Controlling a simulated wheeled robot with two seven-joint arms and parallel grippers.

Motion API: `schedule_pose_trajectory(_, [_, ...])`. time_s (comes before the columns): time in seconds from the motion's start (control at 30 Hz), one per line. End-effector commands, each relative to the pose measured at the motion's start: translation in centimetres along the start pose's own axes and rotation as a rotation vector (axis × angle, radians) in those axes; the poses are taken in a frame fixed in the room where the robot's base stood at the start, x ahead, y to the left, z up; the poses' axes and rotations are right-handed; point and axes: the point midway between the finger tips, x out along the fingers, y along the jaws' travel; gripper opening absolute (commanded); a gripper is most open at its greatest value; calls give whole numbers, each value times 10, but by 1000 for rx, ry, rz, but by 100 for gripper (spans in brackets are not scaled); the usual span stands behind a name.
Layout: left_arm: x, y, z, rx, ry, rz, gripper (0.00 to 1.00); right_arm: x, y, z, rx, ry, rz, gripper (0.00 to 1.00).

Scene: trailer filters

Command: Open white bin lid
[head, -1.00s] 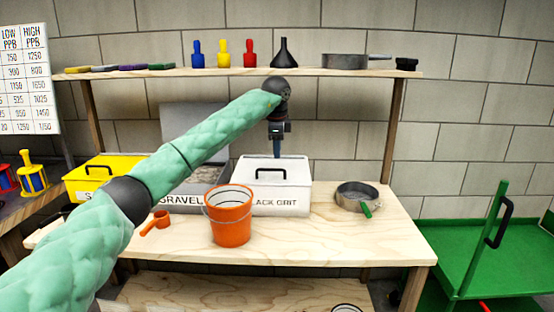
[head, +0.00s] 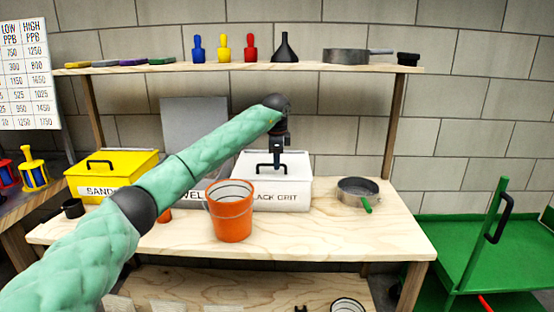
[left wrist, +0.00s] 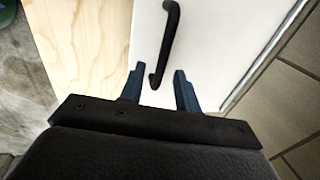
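The white bin (head: 285,202) stands on the wooden bench, its front label reading "LACK GRIT" with the start hidden. Its white lid (head: 300,160) is shut and carries a black handle (head: 284,172). My left gripper (head: 277,155) points down over the lid at the handle. In the left wrist view my left gripper (left wrist: 158,72) is open, with the near end of the handle (left wrist: 170,35) between its two blue fingertips. I cannot tell whether they touch it. My right gripper is not in view.
An orange bucket (head: 231,220) stands in front of the white bin, and a grey pan (head: 357,191) sits to its right. A yellow bin (head: 120,170) is at left. The gravel bin's grey lid (head: 195,120) stands raised behind my arm. A shelf (head: 330,68) runs above.

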Motion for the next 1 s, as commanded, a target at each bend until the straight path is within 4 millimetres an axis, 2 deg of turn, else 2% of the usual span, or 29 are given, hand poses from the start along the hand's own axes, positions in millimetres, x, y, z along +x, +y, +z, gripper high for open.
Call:
schedule_pose_trajectory(0.07, [0, 0, 0, 0, 0, 0, 33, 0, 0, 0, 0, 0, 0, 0])
schedule_pose_trajectory(0.23, [0, 0, 0, 0, 0, 0, 1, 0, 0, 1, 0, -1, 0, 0])
schedule_pose_trajectory(0.27, [0, 0, 0, 0, 0, 0, 0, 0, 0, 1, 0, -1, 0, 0])
schedule_pose_trajectory(0.63, [-7, -3, 0, 0, 1, -2, 0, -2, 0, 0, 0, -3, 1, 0])
schedule_pose_trajectory(0.83, [-25, -14, 0, -2, 1, -3, 0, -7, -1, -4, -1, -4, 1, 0])
schedule_pose_trajectory(1.0, [-46, -31, 0, -3, 0, -4, 0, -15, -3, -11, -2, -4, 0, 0])
